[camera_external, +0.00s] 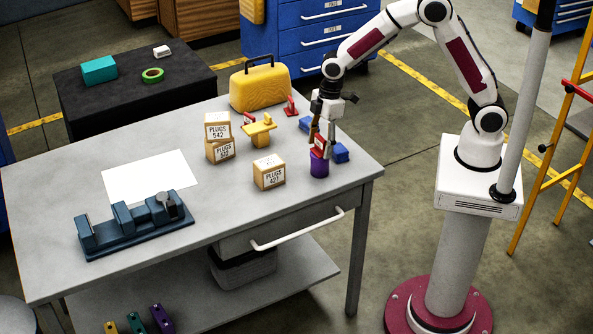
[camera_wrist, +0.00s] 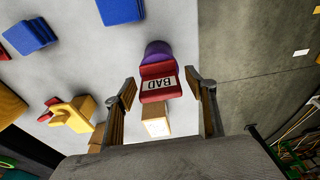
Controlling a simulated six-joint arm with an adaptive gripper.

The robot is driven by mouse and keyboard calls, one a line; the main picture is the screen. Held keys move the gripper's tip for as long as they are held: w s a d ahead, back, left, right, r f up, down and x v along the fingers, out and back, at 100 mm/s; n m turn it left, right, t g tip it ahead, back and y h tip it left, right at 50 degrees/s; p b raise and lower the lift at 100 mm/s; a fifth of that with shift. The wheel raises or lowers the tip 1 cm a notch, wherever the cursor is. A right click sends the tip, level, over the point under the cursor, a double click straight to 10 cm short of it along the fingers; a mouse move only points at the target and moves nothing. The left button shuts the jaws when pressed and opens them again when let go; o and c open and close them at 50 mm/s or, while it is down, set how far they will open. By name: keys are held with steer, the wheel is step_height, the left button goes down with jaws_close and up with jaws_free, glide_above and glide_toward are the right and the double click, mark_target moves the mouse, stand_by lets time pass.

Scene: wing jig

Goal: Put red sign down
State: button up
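A red sign (camera_external: 320,144) with a white label is at the top of a purple cylinder (camera_external: 319,166) near the table's right edge. In the wrist view the sign (camera_wrist: 160,82) reads BAD, with the purple piece (camera_wrist: 158,50) beyond it. Two other small red signs (camera_external: 290,106) (camera_external: 249,119) stand farther back on the table.
Blue blocks (camera_external: 341,152) (camera_external: 306,124) lie close to the cylinder. PLUGS boxes (camera_external: 269,174) (camera_external: 218,127), a yellow stand (camera_external: 260,133) and a yellow case (camera_external: 260,88) are to the left. A blue jig (camera_external: 134,226) and white sheet (camera_external: 150,177) lie farther left, with bare table between.

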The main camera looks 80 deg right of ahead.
steer(key=shift+r, duration=0.1)
step_height(320, 180, up, 8)
steer(key=shift+s+d+f, duration=0.25)
steer(key=shift+s+d, duration=0.15)
stand_by(0.5)
stand_by(0.6)
steer(key=s+d+r+m+t, duration=0.2)
steer(key=s+d+r+m, duration=0.3)
steer(key=s+r, duration=0.65)
steer(key=s+d+m+t, duration=0.1)
steer(key=s+d+m, duration=0.1)
steer(key=s, duration=0.6)
steer(key=s+d+m+t+h, duration=0.1)
steer(key=s+d+m, duration=0.1)
steer(key=s, duration=0.5)
steer(key=shift+s+d+r, duration=0.15)
steer(key=shift+s+d, duration=0.2)
steer(key=shift+d, duration=0.4)
